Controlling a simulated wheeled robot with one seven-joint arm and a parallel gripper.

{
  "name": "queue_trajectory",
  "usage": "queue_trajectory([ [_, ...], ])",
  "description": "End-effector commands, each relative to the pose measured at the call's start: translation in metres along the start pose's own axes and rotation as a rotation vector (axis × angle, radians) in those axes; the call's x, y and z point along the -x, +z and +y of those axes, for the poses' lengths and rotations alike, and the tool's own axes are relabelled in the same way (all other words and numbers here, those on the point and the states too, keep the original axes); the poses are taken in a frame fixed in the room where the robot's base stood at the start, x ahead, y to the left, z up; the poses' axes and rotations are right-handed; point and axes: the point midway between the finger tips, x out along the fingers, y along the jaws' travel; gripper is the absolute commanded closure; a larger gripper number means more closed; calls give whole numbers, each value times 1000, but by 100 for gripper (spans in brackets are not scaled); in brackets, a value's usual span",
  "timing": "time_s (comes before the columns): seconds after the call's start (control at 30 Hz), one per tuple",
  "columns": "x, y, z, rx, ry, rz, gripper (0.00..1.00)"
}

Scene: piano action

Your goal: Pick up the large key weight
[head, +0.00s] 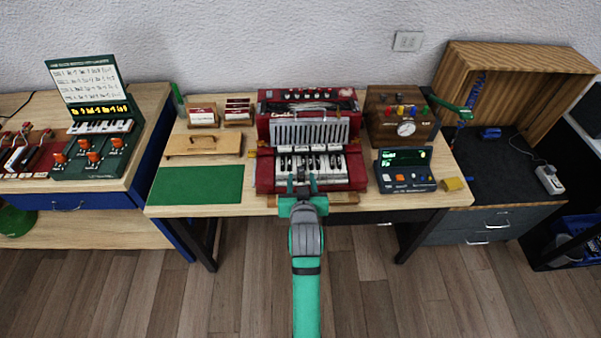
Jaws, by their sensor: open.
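The red piano action unit (264,180) stands at the middle of the table, with a row of white and black keys (338,165) along its front. My gripper (301,182) is open at the front of these keys, over the unit's near edge. The arm behind it hides part of that edge. I cannot pick out a large key weight for certain. Small dark shapes lie on the keys near the fingertips, too small to identify. I cannot tell whether anything is between the fingers.
A green mat (199,185) and a wooden board (203,145) lie left of the unit. Right of it are a dark console with a screen (405,171) and a wooden box with a gauge (399,114). Card holders (202,116) stand behind the board. The mat is clear.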

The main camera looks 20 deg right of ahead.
Motion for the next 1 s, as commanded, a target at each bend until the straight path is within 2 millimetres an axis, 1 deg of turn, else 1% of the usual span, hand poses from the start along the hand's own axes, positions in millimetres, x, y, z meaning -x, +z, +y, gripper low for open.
queue_trajectory([
  [0.2, -28, -1, 0, 0, 0, -1, 59],
  [0.33, -43, 0, 0, 1, 0, -1, 59],
  [0.47, -50, -1, 0, 1, 0, 0, 59],
  [0.67, -50, -1, 0, 1, 0, 0, 59],
  [0.77, -50, -1, 0, 1, 0, 0, 81],
  [0.8, -50, -1, 0, 1, 0, 0, 90],
  [0.83, -50, -1, 0, 1, 0, 0, 98],
  [0.87, -50, -1, 0, 1, 0, 0, 100],
  [1.0, -50, -1, 0, 1, 0, 1, 100],
])
